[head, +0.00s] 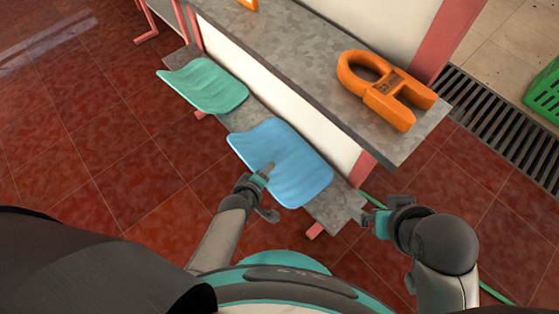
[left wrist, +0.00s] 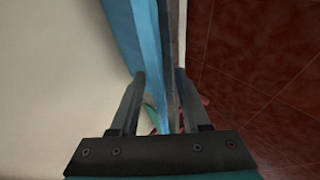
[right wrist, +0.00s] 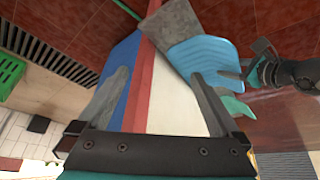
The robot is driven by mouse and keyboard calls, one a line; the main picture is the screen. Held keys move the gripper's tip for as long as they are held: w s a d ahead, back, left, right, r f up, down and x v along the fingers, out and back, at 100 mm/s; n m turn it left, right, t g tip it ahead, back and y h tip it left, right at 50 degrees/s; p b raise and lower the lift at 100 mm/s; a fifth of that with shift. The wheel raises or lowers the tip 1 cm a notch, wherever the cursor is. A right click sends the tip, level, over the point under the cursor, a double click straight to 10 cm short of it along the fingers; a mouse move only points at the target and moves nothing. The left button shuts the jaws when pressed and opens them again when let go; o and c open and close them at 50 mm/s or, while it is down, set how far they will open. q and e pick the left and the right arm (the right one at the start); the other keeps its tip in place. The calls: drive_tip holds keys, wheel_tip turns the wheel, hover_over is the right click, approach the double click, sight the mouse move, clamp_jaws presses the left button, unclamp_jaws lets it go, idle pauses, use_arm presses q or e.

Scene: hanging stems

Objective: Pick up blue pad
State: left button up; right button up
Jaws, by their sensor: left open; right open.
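The blue pad (head: 290,160) lies on the low grey ledge, nearest my body; it is slightly curved and also shows in the right wrist view (right wrist: 207,56). My left gripper (head: 266,184) is open at the pad's near left edge, with one finger seen over its top. In the left wrist view, a blue strip of the pad (left wrist: 133,38) runs edge-on into the gap between the open fingers (left wrist: 161,98). I cannot tell whether they touch it. My right gripper (head: 371,222) is open and empty past the ledge's right end.
A green pad (head: 206,85) lies farther left on the ledge (head: 335,205). A grey bench top (head: 300,55) rises behind, with an orange piece (head: 385,92) on it. A floor drain grate (head: 490,115) and a green crate (head: 545,93) are at right.

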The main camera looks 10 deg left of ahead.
use_arm(q)
drive_tip(key=shift+w+d+f+b, duration=0.1)
drive_tip(key=shift+w+f+b, duration=0.3)
drive_tip(key=shift+w+f, duration=0.2)
drive_tip(key=shift+w, duration=0.05)
use_arm(e)
drive_tip(key=shift+w+a+f+t+y, duration=0.15)
drive_tip(key=shift+w+a+t+y, duration=0.1)
drive_tip(key=shift+w+a+t, duration=0.35)
drive_tip(key=shift+w+a+f+t+y, duration=0.15)
drive_tip(key=shift+w+a+t+y, duration=0.2)
drive_tip(key=shift+w+a, duration=0.35)
use_arm(q)
drive_tip(key=shift+c, duration=0.3)
clamp_jaws()
use_arm(e)
drive_tip(key=shift+s, duration=0.1)
